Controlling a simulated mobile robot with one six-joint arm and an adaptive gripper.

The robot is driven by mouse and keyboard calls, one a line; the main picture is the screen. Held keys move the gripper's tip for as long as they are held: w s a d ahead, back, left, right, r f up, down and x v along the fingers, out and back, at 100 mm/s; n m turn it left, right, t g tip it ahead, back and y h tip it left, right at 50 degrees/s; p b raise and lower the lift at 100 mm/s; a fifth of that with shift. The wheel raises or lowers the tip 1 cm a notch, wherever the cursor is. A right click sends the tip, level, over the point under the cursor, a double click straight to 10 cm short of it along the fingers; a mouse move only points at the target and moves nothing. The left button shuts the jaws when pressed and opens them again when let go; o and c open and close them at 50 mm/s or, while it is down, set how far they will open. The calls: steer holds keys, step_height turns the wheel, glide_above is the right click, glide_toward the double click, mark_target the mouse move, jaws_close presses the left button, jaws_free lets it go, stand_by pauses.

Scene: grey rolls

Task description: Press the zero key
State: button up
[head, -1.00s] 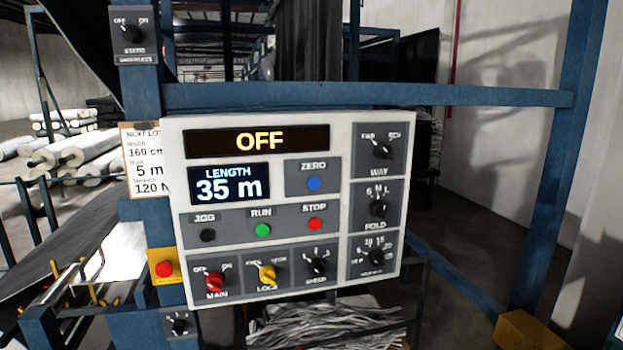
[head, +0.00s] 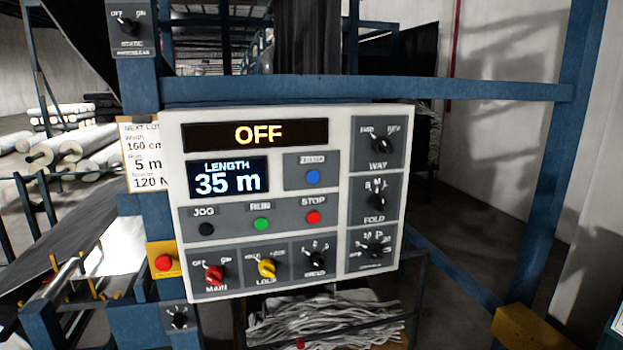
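The zero key is a round blue button (head: 312,177) on a grey plate marked ZERO, in the upper right part of the white control panel (head: 342,150). To its left the length display (head: 228,180) reads 35 m. Above it the status display (head: 255,136) reads OFF. Below are the black jog button (head: 206,229), the green run button (head: 261,224) and the red stop button (head: 313,217). My gripper is not in view, and nothing covers the zero key.
A red main knob (head: 214,275), yellow lock knob (head: 267,268) and black knobs fill the panel's lower and right parts. A red button on a yellow box (head: 163,262) sits left. A blue beam (head: 370,89) crosses above the panel. A bin of crumpled cloth (head: 325,322) stands below.

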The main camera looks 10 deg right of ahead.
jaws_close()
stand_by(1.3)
